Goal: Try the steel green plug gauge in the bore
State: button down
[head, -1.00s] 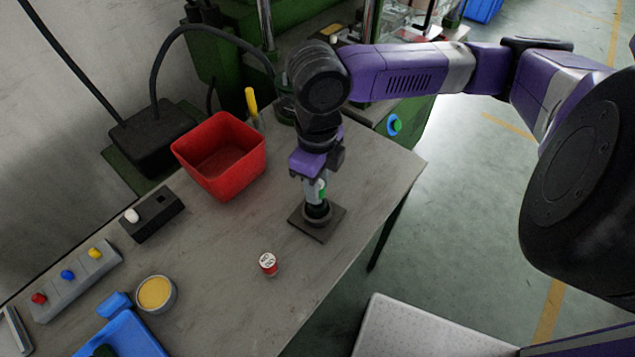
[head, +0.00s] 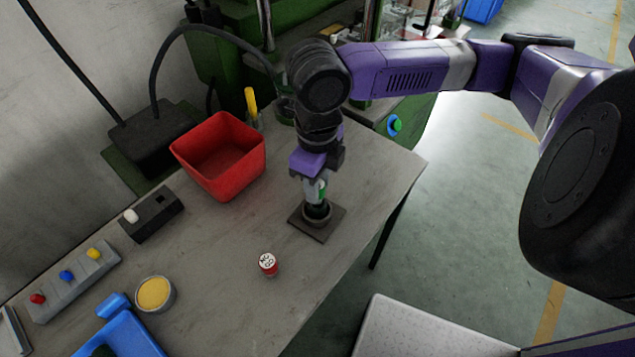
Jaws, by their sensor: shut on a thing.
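My gripper (head: 315,180) is shut on the steel green plug gauge (head: 317,192), which points down. The gauge's silvery body and a green band show between and below the fingers. Its lower end is at a dark round socket (head: 317,215) on a square dark base plate (head: 324,231). The bore itself is hidden by the gauge and the socket rim, so I cannot tell how deep the gauge sits. The gauge looks about upright.
A red bin (head: 222,160) stands left of my gripper. A small red-and-white cylinder (head: 268,264) stands in front of the socket. A round yellow-filled tin (head: 154,293), a blue tray (head: 125,335) and a button strip (head: 75,280) lie at the left. The table's right edge is near.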

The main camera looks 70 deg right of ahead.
jog(key=shift+f+b, duration=0.4)
dwell(0.3)
jog(key=shift+r+p, duration=0.4)
jog(key=shift+r, duration=0.15)
dwell(0.5)
jog(key=shift+f+b, duration=0.55)
jog(key=shift+b, duration=0.15)
dwell(1.9)
jog(key=shift+r, duration=0.2)
dwell(0.5)
jog(key=shift+r+p, duration=0.3)
jog(key=shift+p, duration=0.1)
jog(key=shift+r, duration=0.1)
jog(key=shift+r+p, duration=2)
jog(key=shift+r, duration=0.45)
